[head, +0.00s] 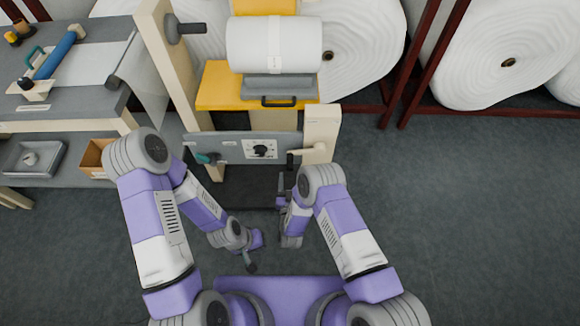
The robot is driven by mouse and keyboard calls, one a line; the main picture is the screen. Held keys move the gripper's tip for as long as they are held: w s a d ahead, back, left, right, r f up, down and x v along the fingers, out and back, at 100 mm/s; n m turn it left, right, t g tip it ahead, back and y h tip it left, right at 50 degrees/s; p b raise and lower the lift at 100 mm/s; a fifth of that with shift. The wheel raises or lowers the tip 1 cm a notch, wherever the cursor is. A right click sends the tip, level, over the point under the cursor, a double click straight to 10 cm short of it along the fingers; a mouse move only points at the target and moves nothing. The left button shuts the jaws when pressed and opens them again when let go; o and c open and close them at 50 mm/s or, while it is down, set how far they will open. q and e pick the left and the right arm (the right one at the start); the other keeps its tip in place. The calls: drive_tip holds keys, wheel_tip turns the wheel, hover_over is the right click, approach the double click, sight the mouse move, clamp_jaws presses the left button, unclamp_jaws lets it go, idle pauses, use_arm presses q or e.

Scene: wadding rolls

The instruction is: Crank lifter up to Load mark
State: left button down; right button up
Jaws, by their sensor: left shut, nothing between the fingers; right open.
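The lifter has beige posts (168,60) and a yellow platform (222,88) carrying a white roll (250,45). Its grey front panel (225,147) has a dial with a black knob (260,151). A cream crank arm (308,151) with a black grip (290,160) is at the panel's right end. My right gripper (283,188) is open just below the black grip; contact cannot be told. My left gripper (251,266) is shut and empty, low in front of the lifter, apart from it. I cannot make out a Load mark.
A worktable (60,100) with a blue roller (55,55) stands at left, with a grey tray (33,158) and cardboard box (96,157) on its lower shelf. Large white rolls (490,50) stand in dark red racks (410,75) behind. The floor at right is clear.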

sight(290, 170)
drive_tip(key=w+b, duration=0.1)
drive_tip(key=w, duration=0.6)
drive_tip(key=shift+b, duration=0.4)
drive_tip(key=shift+c, duration=0.3)
clamp_jaws()
